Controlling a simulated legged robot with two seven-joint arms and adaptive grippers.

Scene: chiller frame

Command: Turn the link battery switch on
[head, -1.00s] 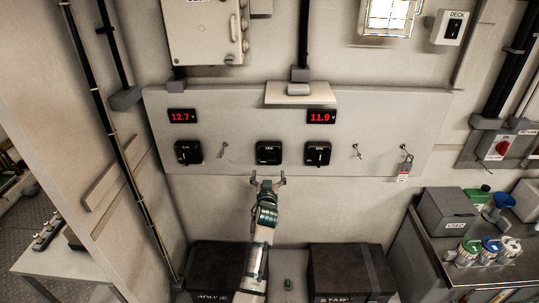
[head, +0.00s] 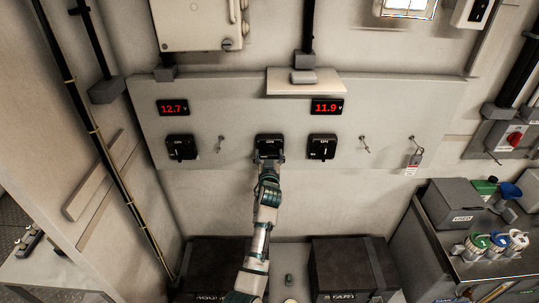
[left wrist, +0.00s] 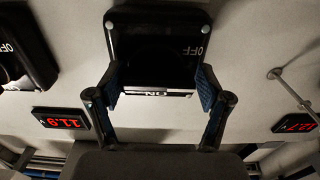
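Three black rotary battery switches sit on the grey panel (head: 240,105). The middle switch (head: 270,139), between the other two, is presumably the link switch; it also fills the top of the left wrist view (left wrist: 160,22). My left gripper (head: 269,155) is at the middle switch. In the left wrist view its two blue-padded fingers (left wrist: 160,90) stand apart on either side of the dark knob. I cannot tell whether the pads touch it. The knob's exact angle is hard to read. My right gripper is not in view.
The left switch (head: 180,147) and right switch (head: 322,146) flank it. Displays read 12.7 (head: 173,107) and 11.9 (head: 327,106). Battery boxes (head: 345,266) stand below. A bench (head: 470,265) is at right.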

